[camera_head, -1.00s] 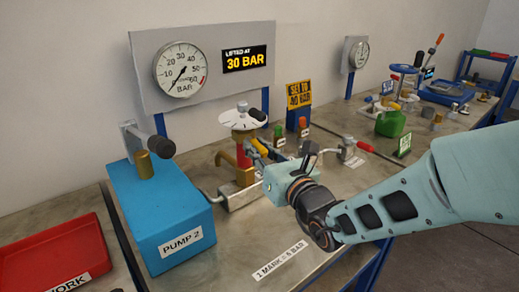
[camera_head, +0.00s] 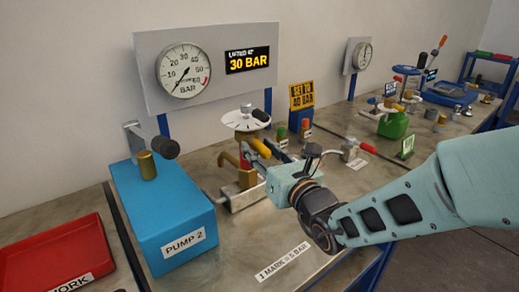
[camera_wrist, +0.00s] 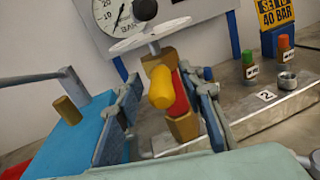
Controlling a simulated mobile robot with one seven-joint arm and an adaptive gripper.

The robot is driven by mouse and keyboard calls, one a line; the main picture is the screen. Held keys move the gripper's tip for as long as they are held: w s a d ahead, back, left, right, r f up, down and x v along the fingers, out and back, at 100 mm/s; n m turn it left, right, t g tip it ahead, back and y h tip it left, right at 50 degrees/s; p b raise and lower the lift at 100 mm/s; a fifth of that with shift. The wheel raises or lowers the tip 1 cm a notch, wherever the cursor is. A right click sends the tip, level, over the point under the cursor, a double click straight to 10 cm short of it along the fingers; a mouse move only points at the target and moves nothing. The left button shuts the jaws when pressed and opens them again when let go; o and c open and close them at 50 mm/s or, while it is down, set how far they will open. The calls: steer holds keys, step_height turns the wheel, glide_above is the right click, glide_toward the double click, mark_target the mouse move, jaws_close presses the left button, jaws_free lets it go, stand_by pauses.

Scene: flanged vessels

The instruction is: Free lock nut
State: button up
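In the wrist view the yellow piece (camera_wrist: 161,88) points toward the camera, in front of brass blocks (camera_wrist: 183,126) and the red part. I cannot tell for certain which part is the lock nut. My gripper (camera_head: 269,163) is at the valve's front right. In the wrist view its fingers (camera_wrist: 166,98) are open, one on each side of the yellow piece, with visible gaps. Nothing is held.
The blue PUMP 2 box (camera_head: 165,215) stands left of the valve, with a red tray (camera_head: 55,250) further left. A pressure gauge (camera_head: 184,71) is behind. Small capped bottles (camera_head: 281,135) and a "40 BAR" sign (camera_head: 302,96) stand right.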

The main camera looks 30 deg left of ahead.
mark_target(267, 157)
steer(key=v, duration=0.7)
steer(key=shift+s+d, duration=0.15)
steer(key=shift+d, duration=0.05)
